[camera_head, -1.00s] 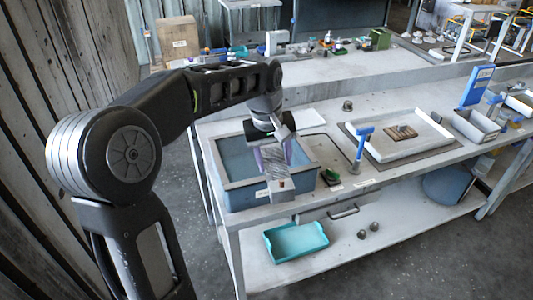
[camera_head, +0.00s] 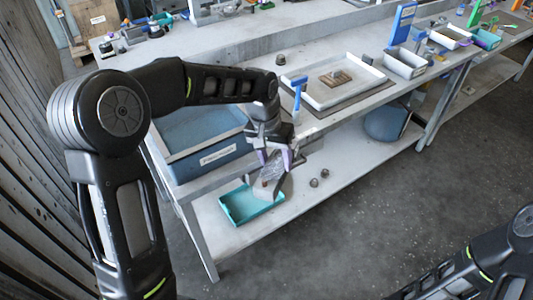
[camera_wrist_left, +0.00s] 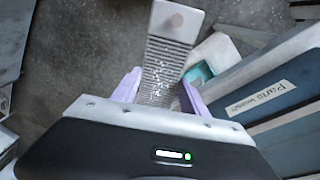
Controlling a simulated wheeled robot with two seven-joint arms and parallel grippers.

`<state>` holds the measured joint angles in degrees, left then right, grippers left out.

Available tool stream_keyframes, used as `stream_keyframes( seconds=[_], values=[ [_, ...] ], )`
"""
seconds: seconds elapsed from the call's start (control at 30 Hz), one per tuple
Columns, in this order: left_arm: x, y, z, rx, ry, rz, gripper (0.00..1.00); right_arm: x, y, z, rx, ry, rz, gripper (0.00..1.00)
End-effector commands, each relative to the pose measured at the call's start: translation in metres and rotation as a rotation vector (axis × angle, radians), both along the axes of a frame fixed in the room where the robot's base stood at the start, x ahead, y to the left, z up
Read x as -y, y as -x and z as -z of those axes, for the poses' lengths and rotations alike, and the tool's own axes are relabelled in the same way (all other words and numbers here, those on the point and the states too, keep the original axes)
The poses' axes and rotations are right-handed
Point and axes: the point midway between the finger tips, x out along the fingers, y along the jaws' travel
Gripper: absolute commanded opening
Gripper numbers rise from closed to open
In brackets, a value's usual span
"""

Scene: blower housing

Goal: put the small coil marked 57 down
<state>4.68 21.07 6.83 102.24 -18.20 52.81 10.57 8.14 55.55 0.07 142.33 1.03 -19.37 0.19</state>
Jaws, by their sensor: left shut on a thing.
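My left gripper (camera_head: 276,158) is shut on the small coil (camera_head: 266,184), a grey ribbed block that hangs below its lilac fingers. In the left wrist view the fingers (camera_wrist_left: 160,90) hold the coil (camera_wrist_left: 165,68) from both sides, and its pale end plate with a pinkish round spot points away. No number is legible on it. In the head view the coil overlaps the right part of a teal tray (camera_head: 232,212) on the lower shelf; I cannot tell whether they touch. My right gripper is out of view; only part of my right arm shows.
The lower shelf (camera_head: 345,165) is mostly clear right of the teal tray, with two small metal knobs (camera_head: 319,178). The white tray (camera_head: 372,75) and a blue upright tool (camera_head: 298,92) are above.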

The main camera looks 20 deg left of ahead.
Motion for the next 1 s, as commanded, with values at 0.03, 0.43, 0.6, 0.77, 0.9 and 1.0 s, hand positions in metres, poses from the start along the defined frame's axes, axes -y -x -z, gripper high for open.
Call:
stream_keyframes(
  seconds=[0.03,0.43,0.6,0.77,0.9,1.0],
  values=[
    [0.000,0.000,0.020,-0.001,-0.001,0.000,0.00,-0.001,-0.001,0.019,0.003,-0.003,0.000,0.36],
    [0.000,0.000,0.093,0.000,-0.001,-0.003,0.00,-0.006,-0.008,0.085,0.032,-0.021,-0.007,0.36],
    [0.000,0.000,0.099,0.001,-0.001,-0.003,0.00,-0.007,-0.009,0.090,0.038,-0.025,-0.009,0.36],
    [0.000,0.000,0.097,0.000,-0.001,-0.003,0.00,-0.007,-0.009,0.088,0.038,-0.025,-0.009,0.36],
    [0.000,0.000,0.097,0.000,-0.001,-0.003,0.00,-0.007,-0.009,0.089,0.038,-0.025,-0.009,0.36],
    [0.000,0.000,0.099,0.000,-0.001,-0.003,0.00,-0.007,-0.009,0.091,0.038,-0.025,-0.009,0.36]
  ],
)
